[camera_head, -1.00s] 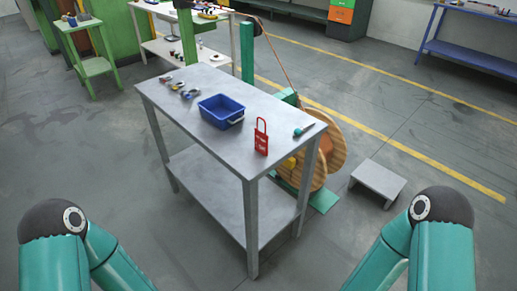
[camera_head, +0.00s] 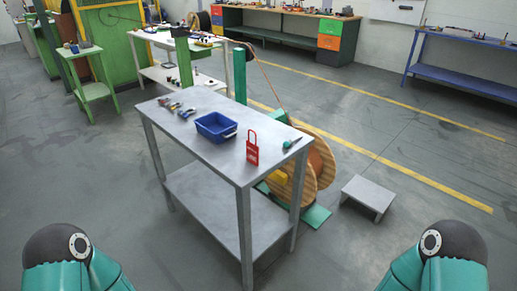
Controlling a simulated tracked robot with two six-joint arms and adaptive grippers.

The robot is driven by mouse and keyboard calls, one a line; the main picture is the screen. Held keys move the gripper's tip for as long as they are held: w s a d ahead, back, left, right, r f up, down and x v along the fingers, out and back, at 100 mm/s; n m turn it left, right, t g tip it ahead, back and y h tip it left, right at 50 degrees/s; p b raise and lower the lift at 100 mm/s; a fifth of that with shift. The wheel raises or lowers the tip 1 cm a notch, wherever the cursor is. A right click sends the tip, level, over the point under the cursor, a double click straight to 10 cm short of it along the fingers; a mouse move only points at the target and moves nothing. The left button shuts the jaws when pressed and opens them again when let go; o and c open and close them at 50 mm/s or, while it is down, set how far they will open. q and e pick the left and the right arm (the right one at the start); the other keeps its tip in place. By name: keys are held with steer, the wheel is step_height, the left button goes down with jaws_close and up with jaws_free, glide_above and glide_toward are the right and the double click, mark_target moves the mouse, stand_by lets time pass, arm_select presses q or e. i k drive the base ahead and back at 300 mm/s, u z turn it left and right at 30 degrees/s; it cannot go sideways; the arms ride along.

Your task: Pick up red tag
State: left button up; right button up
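The red tag (camera_head: 252,149) stands upright near the front right part of the grey metal table (camera_head: 196,149). It has a thin loop on top and a flat red body with pale markings. Only the upper parts of my two teal arms show, at the bottom left and bottom right corners. Neither gripper is in view. The tag is clear of both arms, and nothing hides it.
A blue bin (camera_head: 216,127) sits left of the tag, and a teal-handled tool (camera_head: 292,143) lies right of it. Several small tools lie at the table's far left. A wooden reel (camera_head: 318,165) and a low grey step (camera_head: 368,196) stand to the right.

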mark_target(252, 150)
steer(key=u, duration=0.15)
steer(key=i, duration=1.05)
steer(key=u, duration=0.6)
